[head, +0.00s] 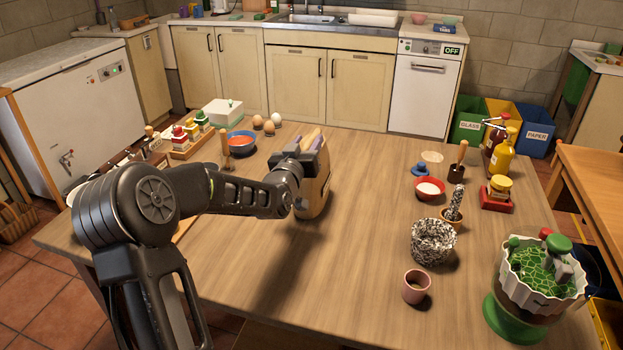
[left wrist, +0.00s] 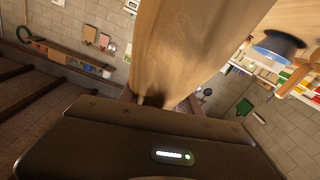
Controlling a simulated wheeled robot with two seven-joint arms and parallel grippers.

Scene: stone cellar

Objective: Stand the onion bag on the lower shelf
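The brown, upright thing at my left gripper (head: 300,162) looks like the onion bag (head: 316,190), with pale and purplish tops at its upper end. It is over the middle of the table; I cannot tell whether its base touches the wood. In the left wrist view the bag (left wrist: 190,45) fills the upper middle and narrows down to the gripper (left wrist: 160,102). The fingers seem closed on its narrow end, mostly hidden behind the gripper body. I cannot make out the lower shelf for certain. My right gripper is not in view.
The wooden table (head: 340,260) is clear in front of the bag. A blue bowl (head: 241,144), eggs and a spice tray (head: 185,145) stand left.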

